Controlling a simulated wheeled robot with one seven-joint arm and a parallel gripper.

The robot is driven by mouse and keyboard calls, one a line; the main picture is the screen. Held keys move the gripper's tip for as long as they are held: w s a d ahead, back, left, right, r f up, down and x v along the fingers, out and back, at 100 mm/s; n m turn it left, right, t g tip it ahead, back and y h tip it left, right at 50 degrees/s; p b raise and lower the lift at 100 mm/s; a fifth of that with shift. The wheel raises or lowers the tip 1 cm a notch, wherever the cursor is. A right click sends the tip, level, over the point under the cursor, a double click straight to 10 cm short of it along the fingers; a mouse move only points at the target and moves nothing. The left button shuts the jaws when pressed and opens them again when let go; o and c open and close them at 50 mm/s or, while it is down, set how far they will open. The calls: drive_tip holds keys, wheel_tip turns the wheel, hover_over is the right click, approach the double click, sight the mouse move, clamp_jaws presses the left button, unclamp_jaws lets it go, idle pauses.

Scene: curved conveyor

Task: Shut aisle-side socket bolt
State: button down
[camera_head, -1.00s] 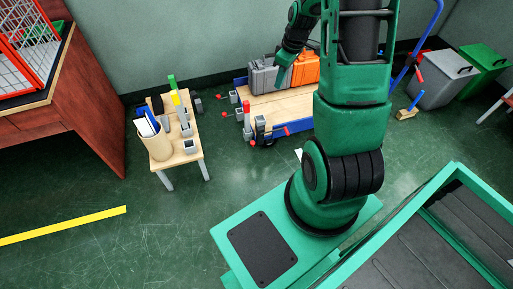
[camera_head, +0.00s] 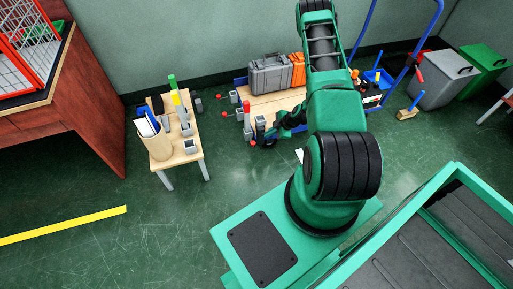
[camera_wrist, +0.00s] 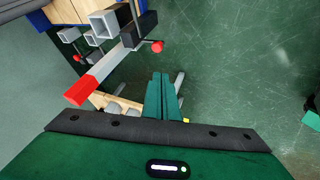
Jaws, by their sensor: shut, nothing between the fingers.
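Small sockets stand at the left end of the low cart (camera_head: 262,103). A dark socket (camera_head: 260,124) stands at its near corner; it also shows in the wrist view (camera_wrist: 147,22). A bolt with a red knob (camera_wrist: 157,46) sticks out of it there. A post with a red top (camera_head: 247,108) stands beside this socket, its red end (camera_wrist: 80,91) large in the wrist view. Another red knob (camera_wrist: 77,58) is left of the post. My gripper (camera_wrist: 161,76) is shut and empty, its tips below the right knob with a gap in the picture. Contact cannot be told.
Grey cases (camera_head: 270,73) and an orange case (camera_head: 298,70) sit on the cart's far side. A small wooden bench (camera_head: 187,150) with blocks and a holder stands left of the cart. The green floor (camera_head: 120,235) in front is mostly clear.

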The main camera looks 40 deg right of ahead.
drive_tip(key=s+a+f+t, duration=0.1)
drive_tip(key=s+a+f, duration=0.15)
drive_tip(key=f, duration=0.45)
drive_tip(key=w+f, duration=0.8)
drive_tip(key=shift+w+a+f+n, duration=0.2)
drive_tip(key=shift+w+f+n, duration=0.1)
drive_tip(key=shift+f, duration=0.1)
